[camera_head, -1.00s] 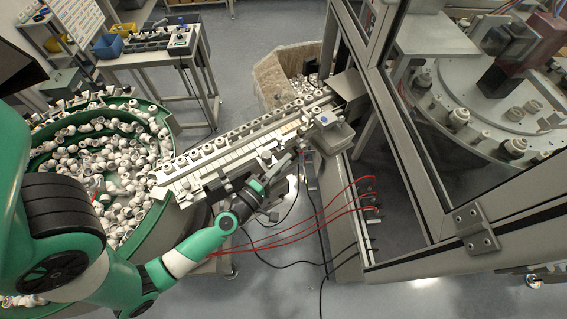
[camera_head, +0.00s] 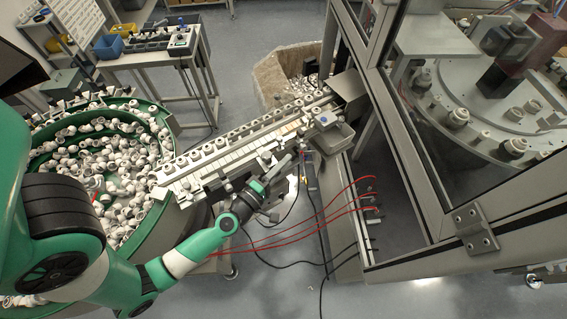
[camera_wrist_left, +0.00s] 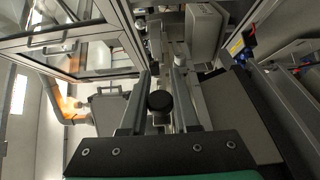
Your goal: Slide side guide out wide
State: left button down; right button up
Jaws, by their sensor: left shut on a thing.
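The linear feed track (camera_head: 235,150) runs diagonally from the green bowl up to the machine cell, with a row of white caps along it. The side guide is hard to separate from the other rails on the track's near side. My left gripper (camera_head: 281,169) is at the near side of the track, towards its cell end. In the left wrist view its two fingers (camera_wrist_left: 160,75) stand on either side of a black round knob (camera_wrist_left: 160,102) and a grey bar. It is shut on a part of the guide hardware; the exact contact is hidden. My right gripper is not in view.
The green bowl feeder (camera_head: 163,122) full of white caps is at the left. The framed cell (camera_head: 420,200) with its rotary table stands at the right. Red hoses (camera_head: 318,215) and black cables hang close below the gripper.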

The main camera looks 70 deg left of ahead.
pick_arm(q)
jog(key=shift+w+d, duration=0.2)
jog(key=shift+d, duration=0.8)
jog(key=c, duration=0.7)
grip_release()
jog(key=shift+a, duration=0.1)
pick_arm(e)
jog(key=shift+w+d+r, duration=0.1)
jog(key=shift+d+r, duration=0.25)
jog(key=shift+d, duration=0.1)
pick_arm(q)
jog(key=v, duration=1.1)
jog(key=shift+s, duration=0.3)
